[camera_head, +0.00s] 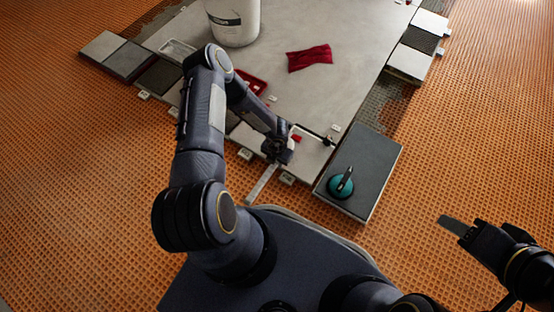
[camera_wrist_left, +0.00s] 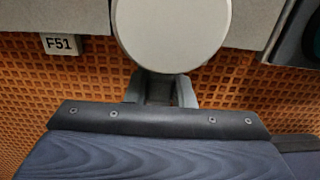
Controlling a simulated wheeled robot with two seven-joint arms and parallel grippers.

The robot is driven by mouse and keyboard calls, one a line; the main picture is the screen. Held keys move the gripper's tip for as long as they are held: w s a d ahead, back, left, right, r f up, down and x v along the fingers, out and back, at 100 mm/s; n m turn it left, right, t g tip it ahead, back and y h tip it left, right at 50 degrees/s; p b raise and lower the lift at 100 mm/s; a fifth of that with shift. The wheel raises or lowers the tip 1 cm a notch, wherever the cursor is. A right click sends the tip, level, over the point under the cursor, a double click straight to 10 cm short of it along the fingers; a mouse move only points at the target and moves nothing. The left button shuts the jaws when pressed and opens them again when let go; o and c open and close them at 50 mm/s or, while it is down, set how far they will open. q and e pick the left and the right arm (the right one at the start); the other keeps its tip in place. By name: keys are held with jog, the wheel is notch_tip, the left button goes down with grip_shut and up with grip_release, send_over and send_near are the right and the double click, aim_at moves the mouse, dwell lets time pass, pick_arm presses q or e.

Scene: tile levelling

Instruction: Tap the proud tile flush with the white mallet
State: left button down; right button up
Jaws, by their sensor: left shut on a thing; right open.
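My left gripper (camera_head: 277,152) is low over the near edge of the tiled floor. In the left wrist view its jaws (camera_wrist_left: 160,90) are shut, partly hidden behind a large pale round face (camera_wrist_left: 172,32), which I take to be the head of the white mallet. In the head view the mallet is mostly hidden by the gripper. A pale tile (camera_head: 313,155) lies just right of the gripper. I cannot tell from these views which tile stands proud, or whether the mallet touches it. My right gripper (camera_head: 464,228) is open and empty over the orange mat at the right.
A grey slab (camera_head: 376,160) with a teal suction cup (camera_head: 341,186) on it lies right of the left gripper. A white bucket (camera_head: 234,20), a red cloth (camera_head: 310,58) and a red tray (camera_head: 252,84) are further back. Orange matting (camera_head: 470,130) is clear at the right.

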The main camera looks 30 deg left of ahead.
pick_arm(q)
notch_tip(320, 180, down, 4)
jog(key=shift+r+b, duration=0.1)
jog(key=shift+b, duration=0.8)
notch_tip(320, 180, up, 6)
jog(key=p, duration=0.5)
jog(key=shift+f, duration=0.2)
pick_arm(e)
jog(key=shift+r, duration=0.9)
pick_arm(q)
notch_tip(320, 180, down, 5)
jog(key=b, duration=0.3)
jog(key=shift+r+b, duration=0.15)
jog(key=shift+b, duration=0.2)
jog(key=shift+r, duration=0.25)
notch_tip(320, 180, up, 4)
jog(key=p, duration=0.4)
jog(key=shift+r, duration=0.15)
pick_arm(e)
jog(key=shift+r, duration=0.1)
